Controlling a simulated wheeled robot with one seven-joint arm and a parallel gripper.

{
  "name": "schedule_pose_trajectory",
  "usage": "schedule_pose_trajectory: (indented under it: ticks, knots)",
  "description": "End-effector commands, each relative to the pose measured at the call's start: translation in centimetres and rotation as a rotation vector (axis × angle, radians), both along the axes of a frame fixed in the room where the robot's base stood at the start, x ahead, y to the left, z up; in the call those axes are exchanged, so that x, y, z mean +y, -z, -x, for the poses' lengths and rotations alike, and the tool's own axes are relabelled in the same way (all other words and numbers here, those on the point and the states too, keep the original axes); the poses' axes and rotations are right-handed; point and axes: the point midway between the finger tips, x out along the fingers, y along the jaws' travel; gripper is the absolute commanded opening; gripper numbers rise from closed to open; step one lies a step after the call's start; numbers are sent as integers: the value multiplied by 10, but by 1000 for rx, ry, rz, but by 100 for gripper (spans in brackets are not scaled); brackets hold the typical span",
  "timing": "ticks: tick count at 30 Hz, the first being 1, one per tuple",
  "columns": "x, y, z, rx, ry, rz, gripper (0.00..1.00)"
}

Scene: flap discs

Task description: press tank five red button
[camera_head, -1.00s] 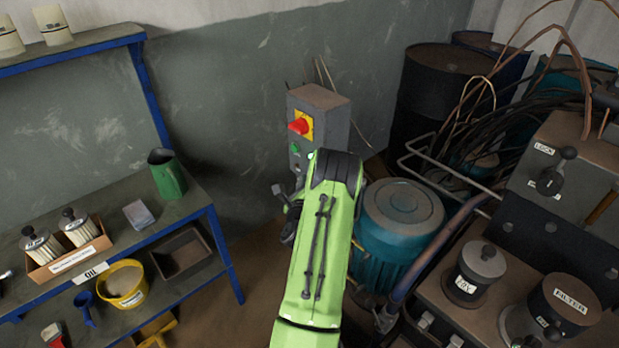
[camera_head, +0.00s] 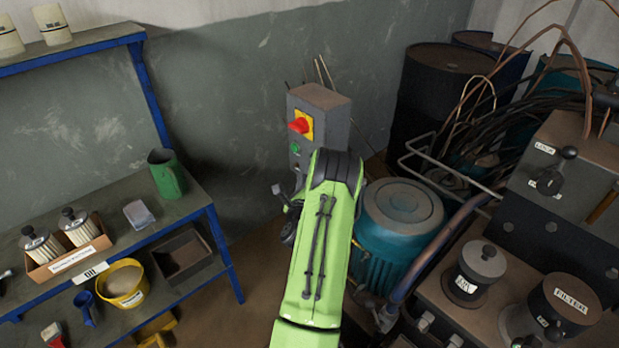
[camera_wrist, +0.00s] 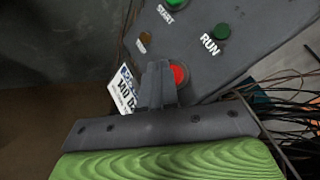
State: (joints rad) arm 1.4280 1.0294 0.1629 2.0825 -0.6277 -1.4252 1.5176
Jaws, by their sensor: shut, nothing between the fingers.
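A grey control box (camera_head: 321,118) stands by the wall in the head view, with a red knob on a yellow plate (camera_head: 304,125) and a green button (camera_head: 295,148). The wrist view shows its panel (camera_wrist: 250,40) close up. A red button (camera_wrist: 180,74) sits right beside my gripper (camera_wrist: 160,66), partly covered by the fingers. My gripper is shut and empty, its tips at the panel; I cannot tell if they touch the button. A green START button (camera_wrist: 175,4) and a dark green RUN lamp (camera_wrist: 222,31) lie above.
A white label (camera_wrist: 125,92), too blurred to read, is left of the fingers. Loose cables (camera_wrist: 285,100) hang at right. A teal motor (camera_head: 400,225) stands right of my arm, and a blue-framed shelf (camera_head: 220,250) at left.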

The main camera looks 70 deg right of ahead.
Motion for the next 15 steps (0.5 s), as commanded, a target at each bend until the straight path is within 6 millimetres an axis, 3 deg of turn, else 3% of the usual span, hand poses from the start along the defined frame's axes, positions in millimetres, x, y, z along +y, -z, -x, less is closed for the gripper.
schedule_pose_trajectory:
  ticks: [15]
  knots:
    - [14, 1, -8, 0, -4, -3, 0]
